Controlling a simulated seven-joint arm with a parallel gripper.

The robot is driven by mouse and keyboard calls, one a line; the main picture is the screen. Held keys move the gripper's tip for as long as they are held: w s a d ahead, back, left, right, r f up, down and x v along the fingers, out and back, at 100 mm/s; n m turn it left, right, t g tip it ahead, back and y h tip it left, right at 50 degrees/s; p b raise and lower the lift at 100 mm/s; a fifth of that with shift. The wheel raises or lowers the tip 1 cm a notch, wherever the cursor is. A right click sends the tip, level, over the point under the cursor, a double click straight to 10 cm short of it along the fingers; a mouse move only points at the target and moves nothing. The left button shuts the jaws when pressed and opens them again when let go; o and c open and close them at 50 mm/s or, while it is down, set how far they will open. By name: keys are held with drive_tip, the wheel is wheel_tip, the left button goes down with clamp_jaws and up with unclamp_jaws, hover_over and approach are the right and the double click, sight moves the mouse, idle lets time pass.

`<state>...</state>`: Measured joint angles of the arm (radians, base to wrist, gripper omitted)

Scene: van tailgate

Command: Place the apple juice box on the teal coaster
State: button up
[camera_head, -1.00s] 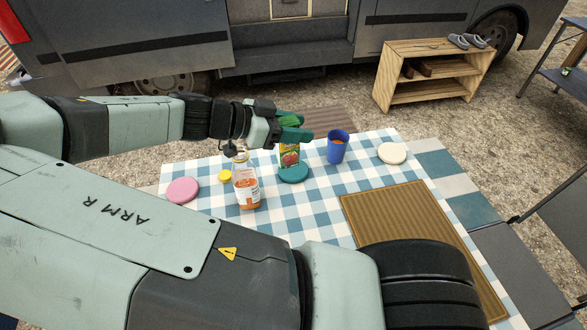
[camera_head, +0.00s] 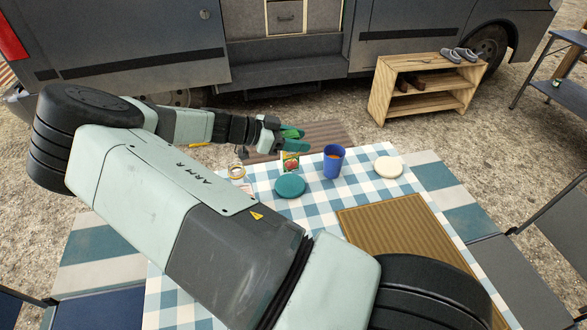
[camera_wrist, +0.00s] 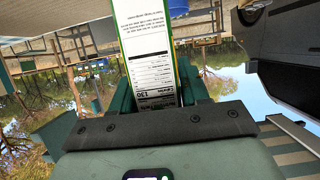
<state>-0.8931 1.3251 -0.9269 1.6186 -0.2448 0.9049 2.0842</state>
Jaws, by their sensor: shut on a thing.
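The apple juice box (camera_head: 290,163), with a red apple on its front, is held in my gripper (camera_head: 291,139). The gripper's green fingers are shut on its upper part. In the wrist view the box (camera_wrist: 150,50) shows a white side with a nutrition label between the fingers. The teal coaster (camera_head: 290,186) lies bare on the checked cloth. In the head view the box appears just behind the coaster's far edge, roughly upright. I cannot tell how high its base is above the cloth.
A blue cup (camera_head: 334,161) with an orange drink stands right of the box. The checked cloth (camera_head: 320,207) before the teal coaster is clear.

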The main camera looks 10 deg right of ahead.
sight(296, 159)
drive_tip(key=shift+f, duration=3.35)
drive_tip(key=shift+f, duration=0.2)
drive_tip(key=o, duration=1.2)
drive_tip(key=shift+r, duration=0.2)
drive_tip(key=v, duration=1.2)
